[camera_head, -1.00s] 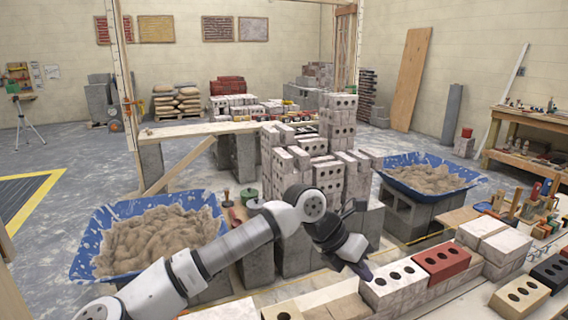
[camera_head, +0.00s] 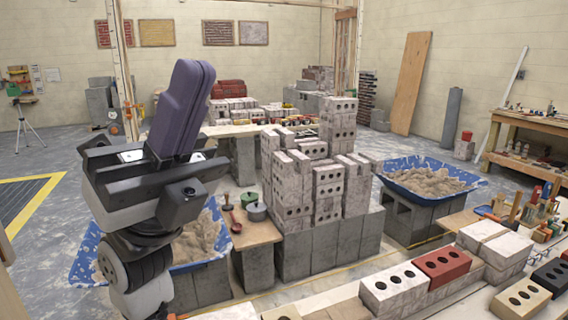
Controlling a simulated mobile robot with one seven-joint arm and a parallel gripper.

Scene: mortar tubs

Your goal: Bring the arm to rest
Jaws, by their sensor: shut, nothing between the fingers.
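My gripper (camera_head: 186,100) stands raised at the left of the head view, close to the camera. Its purple-grey fingers point up and lie together, with nothing between them. My wrist and the dark gripper body (camera_head: 150,190) are below the fingers. They hide much of the left blue mortar tub (camera_head: 88,262) and part of its mortar. The gripper appears clear of the bricks and tubs around it.
Stacked grey bricks (camera_head: 328,185) rise in the middle on grey blocks. A small board (camera_head: 255,235) with a pot and tools is left of them. A second blue tub (camera_head: 470,183) stands at right. A brick row (camera_head: 394,287) runs along the front right.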

